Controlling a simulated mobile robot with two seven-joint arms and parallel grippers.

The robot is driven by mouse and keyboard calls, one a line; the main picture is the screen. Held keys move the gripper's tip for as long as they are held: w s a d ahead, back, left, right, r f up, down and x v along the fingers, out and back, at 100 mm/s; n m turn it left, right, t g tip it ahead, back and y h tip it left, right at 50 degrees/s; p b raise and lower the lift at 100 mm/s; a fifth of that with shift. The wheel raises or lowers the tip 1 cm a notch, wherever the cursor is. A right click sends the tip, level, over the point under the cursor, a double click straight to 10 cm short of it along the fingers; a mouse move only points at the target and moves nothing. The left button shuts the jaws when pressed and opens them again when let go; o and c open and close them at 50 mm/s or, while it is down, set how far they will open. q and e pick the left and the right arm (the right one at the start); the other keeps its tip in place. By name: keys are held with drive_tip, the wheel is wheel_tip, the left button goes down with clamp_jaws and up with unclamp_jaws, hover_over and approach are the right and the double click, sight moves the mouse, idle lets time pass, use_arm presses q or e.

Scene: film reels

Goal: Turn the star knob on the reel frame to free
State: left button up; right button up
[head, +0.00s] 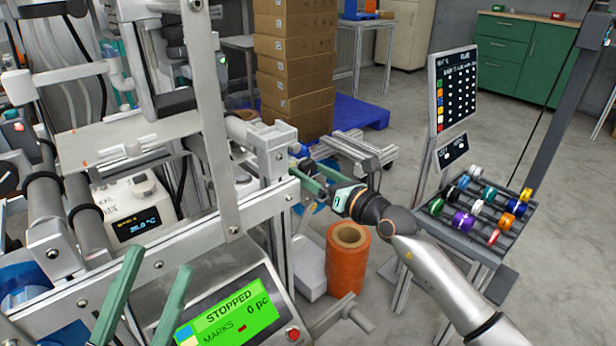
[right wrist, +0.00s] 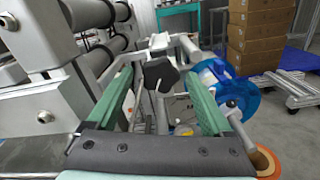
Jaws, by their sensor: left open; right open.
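The black star knob (right wrist: 160,73) shows in the right wrist view, in front of a pale metal frame (right wrist: 187,48). My right gripper (right wrist: 159,80) is open, with one green finger on each side of the knob. I cannot tell whether either finger touches it. A blue reel (right wrist: 240,98) sits just right of the frame. In the head view my right gripper (head: 306,178) reaches the machine's right end, and I cannot make out the knob there. My left gripper (head: 160,261) is open and empty at the lower left, above the machine's front.
A green display (head: 228,310) reads STOPPED and 0 pc. An orange roll (head: 348,262) stands on the floor below my right arm. A rack of coloured spools (head: 478,215) stands to the right. Stacked cartons (head: 295,60) stand behind on a blue pallet (head: 360,112).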

drive_tip(key=shift+w+a, duration=0.45)
drive_tip(key=shift+w, duration=0.15)
clamp_jaws()
idle(0.4)
